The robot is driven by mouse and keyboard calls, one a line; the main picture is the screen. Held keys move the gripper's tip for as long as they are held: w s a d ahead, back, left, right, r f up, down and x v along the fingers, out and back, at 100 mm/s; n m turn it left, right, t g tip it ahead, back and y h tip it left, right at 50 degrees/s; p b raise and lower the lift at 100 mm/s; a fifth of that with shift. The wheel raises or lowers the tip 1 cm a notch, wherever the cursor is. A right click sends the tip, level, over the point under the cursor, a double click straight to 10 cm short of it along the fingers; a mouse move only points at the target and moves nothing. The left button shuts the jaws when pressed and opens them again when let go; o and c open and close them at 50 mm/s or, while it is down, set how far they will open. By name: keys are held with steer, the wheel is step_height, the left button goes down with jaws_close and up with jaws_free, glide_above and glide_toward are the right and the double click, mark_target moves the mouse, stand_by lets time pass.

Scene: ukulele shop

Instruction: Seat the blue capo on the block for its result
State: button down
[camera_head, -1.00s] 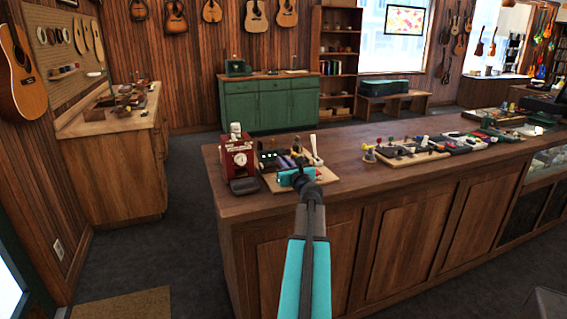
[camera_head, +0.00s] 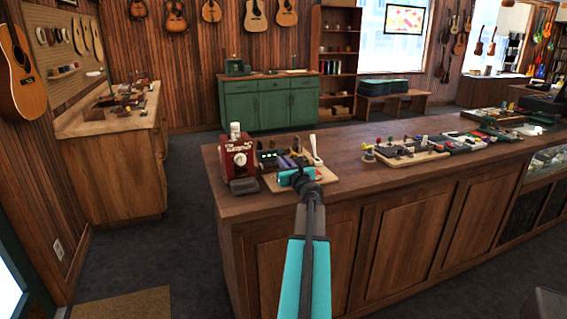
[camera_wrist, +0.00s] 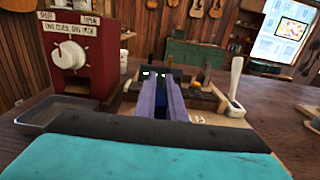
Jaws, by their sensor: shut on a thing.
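My gripper (camera_head: 287,163) reaches over a wooden board (camera_head: 327,175) on the counter. In the wrist view, its two purple fingers (camera_wrist: 166,92) point forward, shut on a narrow dark-blue piece (camera_wrist: 171,108) between them, which looks like the blue capo. The fingers hide most of it. I cannot tell whether the capo touches the block.
A red box with a white knob (camera_wrist: 68,54) stands left of the board, close to my gripper. A white-handled lever (camera_wrist: 236,80) rises at the right. Small trays of parts (camera_head: 410,155) lie farther right on the counter (camera_head: 350,190).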

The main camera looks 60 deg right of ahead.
steer(key=shift+f+b, duration=0.5)
steer(key=shift+f, duration=0.1)
stand_by(0.4)
steer(key=c, duration=2.1)
jaws_free()
steer(key=shift+s+a, duration=0.1)
steer(key=shift+p+v, duration=0.35)
steer(key=shift+v, duration=5)
steer(key=shift+s, duration=0.1)
